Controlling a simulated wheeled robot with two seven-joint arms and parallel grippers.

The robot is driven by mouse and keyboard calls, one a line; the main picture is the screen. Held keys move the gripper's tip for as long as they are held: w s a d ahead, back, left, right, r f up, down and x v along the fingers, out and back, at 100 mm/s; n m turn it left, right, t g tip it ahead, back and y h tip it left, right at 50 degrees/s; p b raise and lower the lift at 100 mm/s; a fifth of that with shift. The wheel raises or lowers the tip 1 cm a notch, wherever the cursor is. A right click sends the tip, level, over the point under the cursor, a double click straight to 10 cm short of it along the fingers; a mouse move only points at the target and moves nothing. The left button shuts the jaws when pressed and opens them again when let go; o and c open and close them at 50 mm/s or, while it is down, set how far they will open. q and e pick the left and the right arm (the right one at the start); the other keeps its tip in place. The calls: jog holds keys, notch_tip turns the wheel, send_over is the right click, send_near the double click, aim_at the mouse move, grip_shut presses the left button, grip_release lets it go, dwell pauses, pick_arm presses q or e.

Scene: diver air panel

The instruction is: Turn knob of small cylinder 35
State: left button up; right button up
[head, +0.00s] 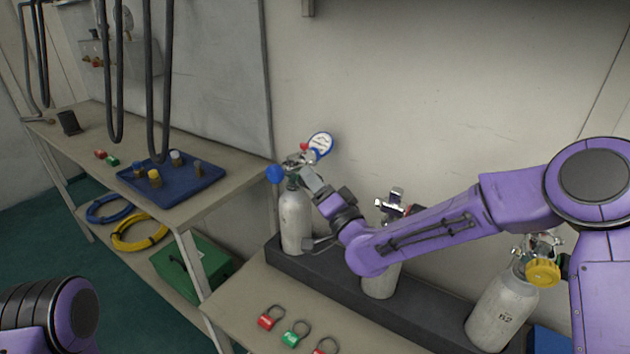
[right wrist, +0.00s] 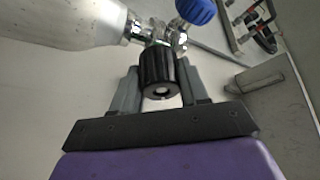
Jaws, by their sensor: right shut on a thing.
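A small pale grey cylinder (head: 295,220) stands upright at the left end of the dark rack; no number can be read on it. Its valve carries a blue knob (head: 275,173), seen also in the right wrist view (right wrist: 195,10), and a black knob (right wrist: 160,72). My right gripper (head: 308,176) is at this valve. In the right wrist view its two fingers (right wrist: 158,80) are on either side of the black knob, shut on it. The cylinder body (right wrist: 70,22) lies to the upper left there. My left gripper is out of view.
A blue tray (head: 205,181) sits on the left bench.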

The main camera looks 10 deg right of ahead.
jog(key=m+h+p, duration=0.1)
jog(key=m+p, duration=0.1)
jog(key=m, duration=0.2)
jog(key=shift+r+g, duration=0.1)
jog(key=shift+g, duration=0.2)
jog(key=shift+m+g+h+p, duration=0.3)
jog(key=shift+m+h+p, duration=0.3)
jog(key=shift+m, duration=0.7)
jog(key=o, duration=1)
jog(key=shift+o, duration=0.2)
jog(key=b+v, duration=0.1)
jog(key=v, duration=0.9)
jog(key=shift+s+b, duration=0.2)
jog(key=shift+b, duration=0.2)
